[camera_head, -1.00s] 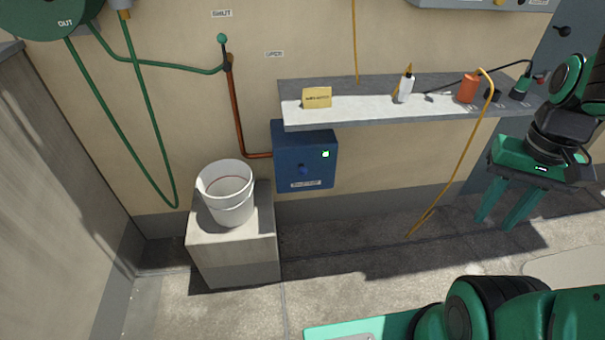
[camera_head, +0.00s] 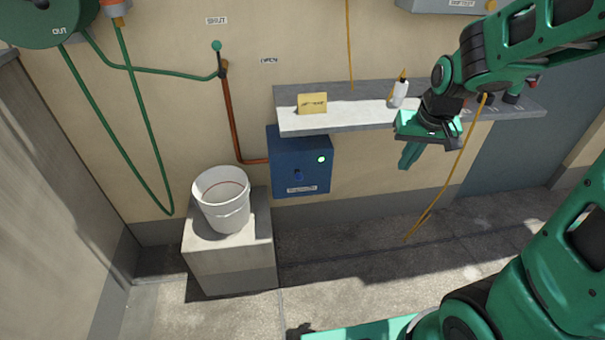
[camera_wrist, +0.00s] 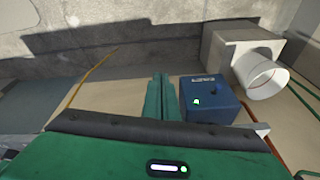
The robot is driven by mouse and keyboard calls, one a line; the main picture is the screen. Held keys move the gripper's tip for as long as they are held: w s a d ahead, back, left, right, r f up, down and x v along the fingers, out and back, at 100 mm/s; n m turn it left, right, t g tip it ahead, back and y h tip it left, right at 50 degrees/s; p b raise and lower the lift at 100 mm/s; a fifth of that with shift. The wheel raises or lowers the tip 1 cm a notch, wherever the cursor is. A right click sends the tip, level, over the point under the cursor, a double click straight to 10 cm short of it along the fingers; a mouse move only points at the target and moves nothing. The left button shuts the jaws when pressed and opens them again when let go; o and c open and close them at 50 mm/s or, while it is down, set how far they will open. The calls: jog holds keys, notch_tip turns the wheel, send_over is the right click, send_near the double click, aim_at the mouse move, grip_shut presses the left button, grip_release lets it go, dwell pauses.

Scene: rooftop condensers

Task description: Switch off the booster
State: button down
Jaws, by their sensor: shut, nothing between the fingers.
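A blue box (camera_head: 284,176) is fixed low on the wall under the shelf. It has a lit green lamp (camera_head: 321,159), a dark blue knob (camera_head: 298,175) and a label whose text is too small to read. The box also shows in the wrist view (camera_wrist: 213,108), with its lamp lit. My gripper (camera_head: 405,156) is in front of the shelf, to the right of the box and apart from it. Its fingers are together and empty, and they also show in the wrist view (camera_wrist: 160,92).
A grey shelf (camera_head: 350,115) above the box carries a yellow note block (camera_head: 312,103) and a white bottle (camera_head: 398,94). A white bucket (camera_head: 222,199) stands on a concrete block (camera_head: 228,262) at left. A copper pipe (camera_head: 231,120) meets the box. A yellow cord (camera_head: 440,207) hangs right.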

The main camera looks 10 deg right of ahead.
aim_at(300, 176)
jog(key=w+a+f+n+t+y, duration=0.1)
jog(key=w+a+f, duration=0.3)
jog(key=w+a, duration=0.3)
jog(key=w+a+f+n+t+y, duration=0.1)
jog(key=w+a+f+n, duration=0.1)
jog(key=w+a+f, duration=0.3)
jog(key=w+a, duration=0.3)
jog(key=a, duration=0.4)
jog(key=shift+a+t, duration=0.15)
jog(key=shift+t, duration=0.25)
jog(key=shift+w, duration=0.15)
jog(key=x, duration=1.3)
jog(key=shift+w+a+f, duration=0.1)
jog(key=shift+a+f, duration=0.15)
jog(key=shift+f, duration=0.1)
jog(key=shift+a, duration=0.1)
